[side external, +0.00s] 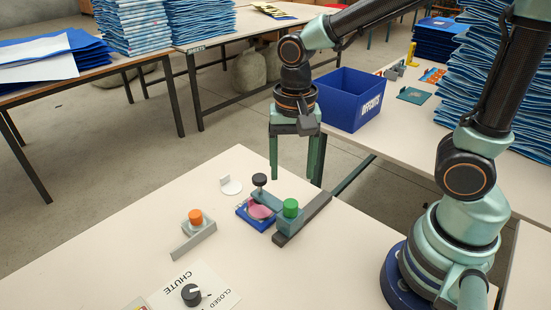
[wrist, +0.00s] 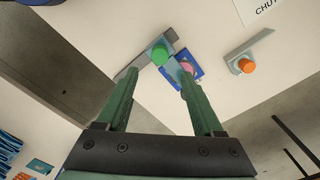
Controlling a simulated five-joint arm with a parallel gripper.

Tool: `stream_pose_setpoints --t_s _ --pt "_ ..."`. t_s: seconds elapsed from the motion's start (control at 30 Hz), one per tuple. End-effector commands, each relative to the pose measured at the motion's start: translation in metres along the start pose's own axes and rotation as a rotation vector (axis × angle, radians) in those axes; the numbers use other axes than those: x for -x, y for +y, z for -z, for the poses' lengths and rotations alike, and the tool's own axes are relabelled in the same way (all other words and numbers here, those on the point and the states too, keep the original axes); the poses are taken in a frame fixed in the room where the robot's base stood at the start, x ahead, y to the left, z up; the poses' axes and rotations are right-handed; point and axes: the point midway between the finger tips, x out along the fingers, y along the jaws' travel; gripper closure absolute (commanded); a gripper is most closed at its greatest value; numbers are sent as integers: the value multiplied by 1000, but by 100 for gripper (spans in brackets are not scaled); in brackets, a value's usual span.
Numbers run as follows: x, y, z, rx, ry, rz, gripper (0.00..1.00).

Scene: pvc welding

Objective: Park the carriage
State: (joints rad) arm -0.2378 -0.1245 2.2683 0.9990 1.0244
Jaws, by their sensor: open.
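The carriage (side external: 289,220) is a grey-blue block with a green knob (side external: 291,207) on top, on a dark rail (side external: 313,211). Its arm reaches over a pink disc (side external: 260,211) on a blue plate (side external: 243,209), with a black knob (side external: 259,180) at the arm's far end. In the wrist view the green knob (wrist: 160,52) lies beyond my fingertips, and the pink disc (wrist: 186,68) is partly hidden by a finger. My gripper (side external: 296,175) is open and empty, pointing down, above and behind the carriage; it also shows in the wrist view (wrist: 160,78).
An orange knob (side external: 195,216) sits on a grey bracket (side external: 194,243) to the left. A white round piece (side external: 231,187) lies behind. A black dial (side external: 191,294) is on the CHUTE card (side external: 212,283). A blue OFFCUTS bin (side external: 350,99) stands on another table.

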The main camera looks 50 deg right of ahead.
Motion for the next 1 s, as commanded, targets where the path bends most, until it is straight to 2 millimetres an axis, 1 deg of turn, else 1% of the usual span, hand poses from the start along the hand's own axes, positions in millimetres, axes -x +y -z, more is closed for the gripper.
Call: stream_pose_setpoints --t_s 0.03,0.2,0.3,0.4,0.6,0.93,0.97,1.0 --pt "-12 1 -1 0 -4 -6 31" --pt "-45 2 -1 1 -4 -6 31" --pt "-62 1 0 1 -3 -5 31" --pt "-74 1 0 1 -2 -3 31" --pt "-87 0 0 1 0 0 31" --pt "-89 0 0 1 1 1 31" --pt "-89 0 0 1 1 1 43" --pt "-89 0 0 1 1 1 58"
